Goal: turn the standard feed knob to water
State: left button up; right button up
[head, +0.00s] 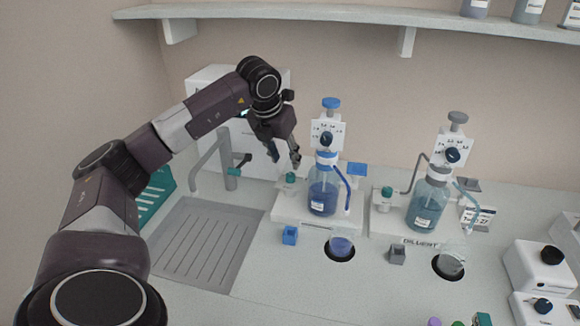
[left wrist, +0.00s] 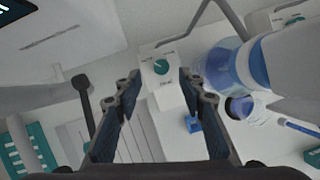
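A small teal knob (head: 290,178) sits on a white block at the left end of the left bottle station, beside the bottle of blue liquid (head: 323,198). In the left wrist view the knob (left wrist: 161,67) is round, on a white face with small print that I cannot read. My left gripper (head: 286,157) is open and empty, just above this knob and apart from it. In the left wrist view the knob shows between and beyond the two fingertips (left wrist: 160,84). A similar teal knob (head: 387,191) is on the right station, marked DILUENT. My right gripper is not in view.
A grey tap (head: 232,170) with a dark handle stands left of the gripper, over a ribbed drain board (head: 196,245). A white box (head: 205,90) is behind the arm. A small blue block (head: 290,235) and a beaker in a dark hole (head: 340,247) lie in front.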

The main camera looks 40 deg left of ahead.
aim_at(291, 174)
pick_arm(q)
jog(key=p+x, duration=0.1)
jog(key=x, duration=0.5)
jog(key=shift+d, duration=0.1)
jog(key=shift+w+f, duration=0.2)
jog(key=shift+f, duration=0.25)
jog(key=shift+c, duration=0.4)
jog(key=c, duration=0.8)
grip_shut()
